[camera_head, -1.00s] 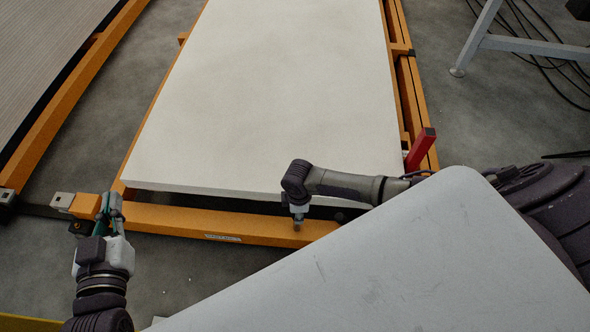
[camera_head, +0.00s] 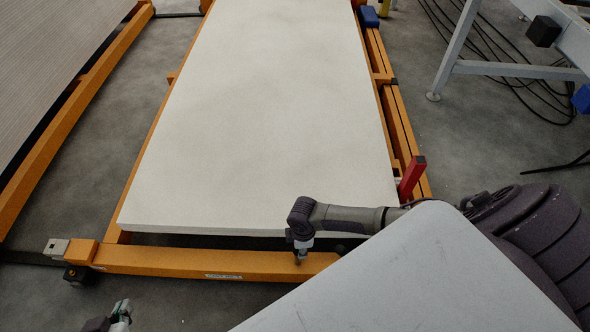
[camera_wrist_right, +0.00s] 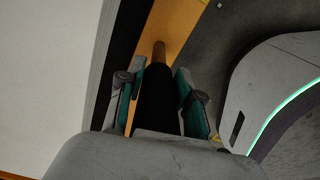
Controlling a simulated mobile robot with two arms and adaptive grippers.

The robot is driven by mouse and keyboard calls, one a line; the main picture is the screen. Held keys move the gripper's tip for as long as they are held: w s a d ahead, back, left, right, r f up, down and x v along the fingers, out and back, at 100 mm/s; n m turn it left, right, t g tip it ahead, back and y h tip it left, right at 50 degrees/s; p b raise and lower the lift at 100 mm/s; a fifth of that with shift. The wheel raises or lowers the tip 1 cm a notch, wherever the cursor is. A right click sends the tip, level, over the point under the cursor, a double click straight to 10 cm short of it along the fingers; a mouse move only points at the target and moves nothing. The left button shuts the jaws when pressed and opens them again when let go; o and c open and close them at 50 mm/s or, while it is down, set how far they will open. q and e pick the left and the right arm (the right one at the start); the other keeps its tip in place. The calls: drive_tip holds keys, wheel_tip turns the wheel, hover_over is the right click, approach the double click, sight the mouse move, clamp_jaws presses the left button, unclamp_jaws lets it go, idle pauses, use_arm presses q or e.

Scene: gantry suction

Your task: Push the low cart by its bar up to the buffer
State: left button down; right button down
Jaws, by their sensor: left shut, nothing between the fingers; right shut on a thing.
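The low cart (camera_head: 200,262) has an orange frame and carries a large white slab (camera_head: 270,110). Its near cross beam runs across the lower middle of the head view. My right gripper (camera_head: 301,247) is at the right part of this beam. In the right wrist view, my right gripper (camera_wrist_right: 162,95) is shut around a dark round bar (camera_wrist_right: 156,105) with a brown end. My left gripper (camera_head: 122,312) is shut and empty near the bottom edge, apart from the beam and only partly in view. I cannot clearly identify the buffer.
A red upright part (camera_head: 411,178) stands at the cart's right side. A blue block (camera_head: 369,16) is at the far right end of the orange rails. Another striped slab (camera_head: 55,70) on orange framing lies left. A grey-legged stand (camera_head: 455,50) and black cables (camera_head: 505,75) are right.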

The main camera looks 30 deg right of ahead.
drive_tip(key=shift+s+d+f, duration=0.15)
drive_tip(key=shift+s+d, duration=0.75)
drive_tip(key=shift+a, duration=0.1)
drive_tip(key=c, duration=1.2)
unclamp_jaws()
drive_tip(key=shift+a, duration=0.1)
drive_tip(key=o, duration=0.4)
drive_tip(key=shift+w+a, duration=0.2)
drive_tip(key=shift+w, duration=0.1)
drive_tip(key=shift+o, duration=0.2)
drive_tip(key=shift+w, duration=0.1)
wheel_tip(320, 180, up, 12)
